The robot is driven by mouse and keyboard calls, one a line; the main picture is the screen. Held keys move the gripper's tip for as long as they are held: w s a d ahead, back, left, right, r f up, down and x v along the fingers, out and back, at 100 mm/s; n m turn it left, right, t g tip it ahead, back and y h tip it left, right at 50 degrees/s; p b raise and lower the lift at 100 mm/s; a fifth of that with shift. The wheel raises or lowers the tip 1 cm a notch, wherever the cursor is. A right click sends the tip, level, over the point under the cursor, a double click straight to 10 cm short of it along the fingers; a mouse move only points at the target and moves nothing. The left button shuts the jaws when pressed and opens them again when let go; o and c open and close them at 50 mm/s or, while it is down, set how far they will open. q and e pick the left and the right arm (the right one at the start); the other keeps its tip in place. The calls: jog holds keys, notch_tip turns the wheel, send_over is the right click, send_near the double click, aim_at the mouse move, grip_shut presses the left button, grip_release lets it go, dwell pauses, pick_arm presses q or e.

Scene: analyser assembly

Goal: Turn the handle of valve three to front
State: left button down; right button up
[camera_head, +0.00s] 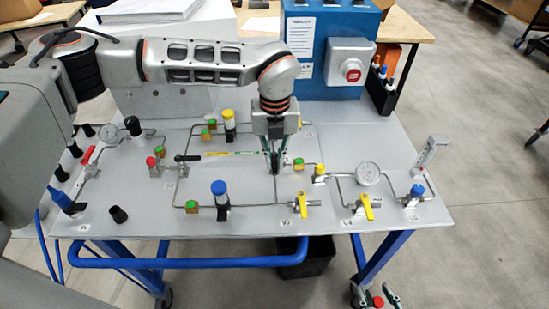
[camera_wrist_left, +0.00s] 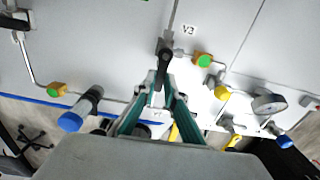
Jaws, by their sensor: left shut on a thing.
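Valve three's black handle (camera_wrist_left: 163,66) is in the left wrist view, beside the V3 label (camera_wrist_left: 188,29). It points down the picture, with its end between the fingertips. My left gripper (camera_head: 274,172) points down at the panel in the head view and covers most of this valve. In the left wrist view its teal fingers (camera_wrist_left: 156,98) are closed around the handle's end. What seems to be part of my right gripper (camera_head: 380,295) shows low at the bottom edge of the head view, too small and cut off to tell its opening.
A yellow-handled valve V7 (camera_head: 301,204) and V4 (camera_head: 367,207) stand in front to the right. A blue-capped part (camera_head: 220,193) stands front left and a yellow-capped one (camera_head: 229,122) behind left. A gauge (camera_head: 368,173) is right; a blue box (camera_head: 325,60) is behind.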

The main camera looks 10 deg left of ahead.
aim_at(275, 165)
pick_arm(q)
jog(key=c, duration=2.1)
grip_release()
notch_tip(275, 165, up, 12)
jog(key=shift+r, duration=0.1)
